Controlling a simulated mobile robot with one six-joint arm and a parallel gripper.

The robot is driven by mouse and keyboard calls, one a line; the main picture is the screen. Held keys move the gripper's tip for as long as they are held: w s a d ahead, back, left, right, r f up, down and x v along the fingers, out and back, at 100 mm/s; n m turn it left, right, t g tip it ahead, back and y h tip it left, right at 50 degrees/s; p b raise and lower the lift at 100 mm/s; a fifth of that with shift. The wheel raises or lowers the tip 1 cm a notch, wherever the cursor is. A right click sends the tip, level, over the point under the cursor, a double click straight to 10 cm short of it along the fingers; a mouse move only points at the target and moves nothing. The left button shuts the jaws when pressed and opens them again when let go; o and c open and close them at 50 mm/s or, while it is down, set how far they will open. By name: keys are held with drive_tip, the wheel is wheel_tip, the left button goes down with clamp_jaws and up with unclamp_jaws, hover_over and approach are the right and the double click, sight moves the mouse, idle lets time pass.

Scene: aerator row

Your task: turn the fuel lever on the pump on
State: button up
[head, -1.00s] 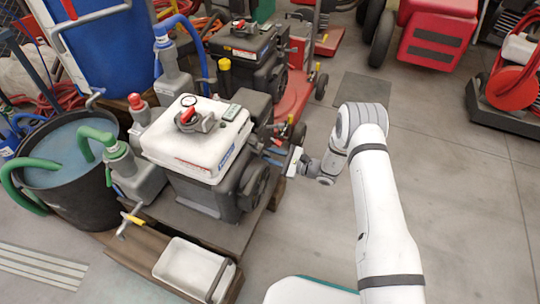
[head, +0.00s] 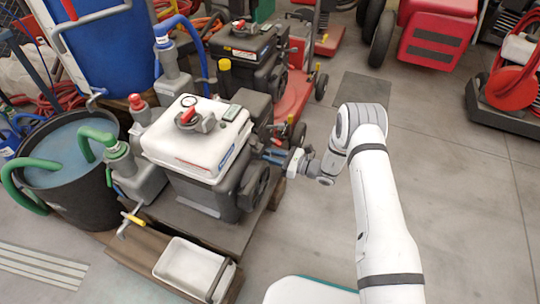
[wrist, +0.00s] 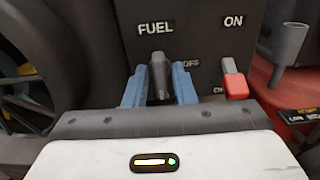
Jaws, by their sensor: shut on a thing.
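The pump (head: 195,145) is a white-topped machine with a grey engine, on a wooden pallet in the head view. My gripper (head: 268,155) reaches its right side, where the lever is too small to make out. In the wrist view the dark grey fuel lever (wrist: 158,78) stands between the blue fingers of my gripper (wrist: 160,88), which are shut on it. The FUEL label (wrist: 155,27) is above it. The OFF label (wrist: 191,64) is just right of the lever, and the ON label (wrist: 233,20) is at the upper right.
A red-handled lever (wrist: 234,80) sits close to the right finger, its label partly hidden. A second engine unit (head: 250,55) stands behind the pump. A black tub (head: 65,185) with green hose is at left. The floor (head: 460,190) at right is clear.

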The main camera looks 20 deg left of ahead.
drive_tip(key=shift+w+d, duration=0.1)
drive_tip(key=shift+d, duration=0.05)
drive_tip(key=o, duration=0.7)
drive_tip(key=d, duration=0.2)
drive_tip(key=d+p, duration=0.1)
drive_tip(key=d, duration=0.2)
drive_tip(key=d+p, duration=0.1)
drive_tip(key=d, duration=0.1)
drive_tip(key=shift+s+d, duration=0.35)
